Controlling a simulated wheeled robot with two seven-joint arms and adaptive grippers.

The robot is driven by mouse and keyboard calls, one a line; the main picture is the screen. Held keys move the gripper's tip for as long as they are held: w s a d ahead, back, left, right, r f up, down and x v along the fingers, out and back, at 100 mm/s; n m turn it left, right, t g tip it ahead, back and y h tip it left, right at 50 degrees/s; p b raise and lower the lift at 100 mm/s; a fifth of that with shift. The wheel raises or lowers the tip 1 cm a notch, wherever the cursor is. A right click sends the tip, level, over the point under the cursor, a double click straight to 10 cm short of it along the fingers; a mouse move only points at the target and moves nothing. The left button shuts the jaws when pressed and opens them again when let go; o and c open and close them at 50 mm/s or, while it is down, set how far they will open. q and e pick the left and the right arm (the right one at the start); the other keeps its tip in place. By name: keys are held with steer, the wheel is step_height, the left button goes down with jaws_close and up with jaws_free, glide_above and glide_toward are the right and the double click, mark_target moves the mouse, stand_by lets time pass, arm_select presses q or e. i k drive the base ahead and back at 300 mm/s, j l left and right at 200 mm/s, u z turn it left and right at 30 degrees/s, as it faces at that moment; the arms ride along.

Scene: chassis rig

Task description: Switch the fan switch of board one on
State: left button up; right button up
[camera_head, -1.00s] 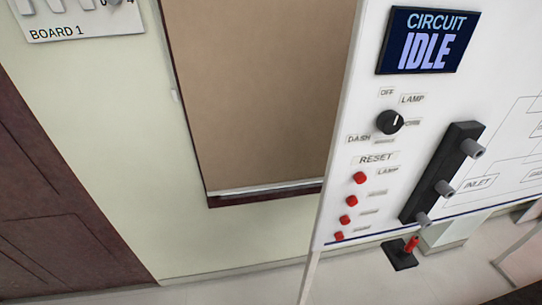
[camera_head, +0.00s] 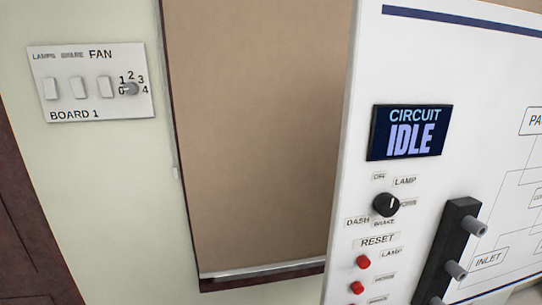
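Board 1 (camera_head: 100,101) is a white plate on the pale green wall at the upper left. It carries white rocker switches under small labels that seem to read lamps and spare, and a larger FAN label. The fan switch (camera_head: 107,87) is the rightmost rocker, beside a grey knob (camera_head: 129,89) ringed by numbers 0 to 4. I cannot tell the rocker's on or off position from here. Neither of my grippers is in view.
A white circuit panel (camera_head: 480,60) stands at the right, with an IDLE display (camera_head: 409,132), a black knob (camera_head: 386,204), red buttons and a black block (camera_head: 452,245) with grey pegs. A brown framed board (camera_head: 262,130) hangs between. A dark door (camera_head: 30,240) is at lower left.

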mark_target(106, 90)
steer(key=u, duration=1.2)
